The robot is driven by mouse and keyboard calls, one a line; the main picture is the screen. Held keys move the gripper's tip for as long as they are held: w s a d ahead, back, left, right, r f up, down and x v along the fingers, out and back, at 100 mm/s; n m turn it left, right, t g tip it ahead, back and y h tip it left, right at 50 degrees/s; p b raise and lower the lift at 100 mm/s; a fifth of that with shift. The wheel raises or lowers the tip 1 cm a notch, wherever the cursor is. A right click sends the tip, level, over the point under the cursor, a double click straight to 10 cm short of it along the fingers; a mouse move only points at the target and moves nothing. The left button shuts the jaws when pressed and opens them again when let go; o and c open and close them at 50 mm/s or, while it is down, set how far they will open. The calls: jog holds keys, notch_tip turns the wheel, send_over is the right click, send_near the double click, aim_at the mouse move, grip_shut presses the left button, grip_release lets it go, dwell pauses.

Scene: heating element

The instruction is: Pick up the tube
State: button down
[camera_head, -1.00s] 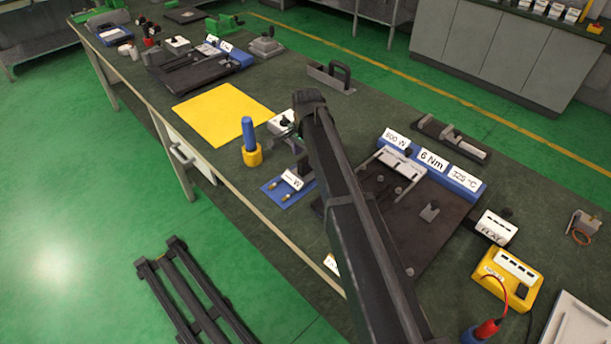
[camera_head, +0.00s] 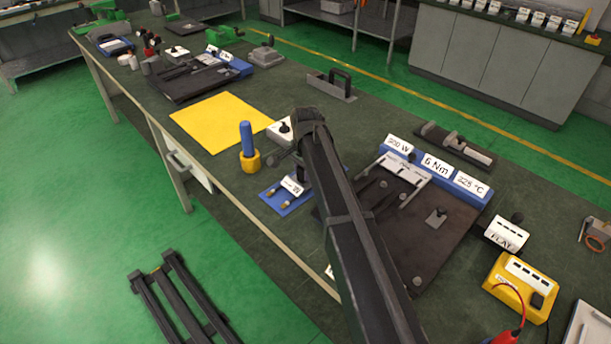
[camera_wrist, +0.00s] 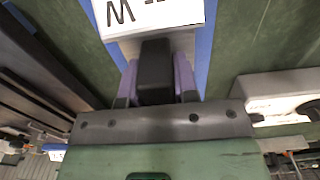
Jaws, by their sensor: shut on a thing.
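In the head view a small blue mat (camera_head: 275,203) lies near the bench's front edge. On it are small rods with brass-coloured ends (camera_head: 284,205), partly under a white label marked W (camera_head: 292,186); I cannot tell for sure which is the tube. My gripper (camera_wrist: 155,70) points down at the mat, with its purple-grey fingers closed on a dark block (camera_wrist: 156,68). The label also shows in the wrist view (camera_wrist: 150,15), right beyond the block. In the head view my arm hides most of my gripper and the part of the mat under it.
A blue upright handle (camera_head: 247,138) stands in a yellow base (camera_head: 250,161) left of the mat. A dark board (camera_head: 400,215) with a blue labelled strip (camera_head: 433,167) lies to the right. A yellow sheet (camera_head: 215,120) lies farther back. A yellow box (camera_head: 515,285) stands at right.

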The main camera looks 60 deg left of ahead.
notch_tip(320, 180, up, 20)
jog(key=p, duration=2)
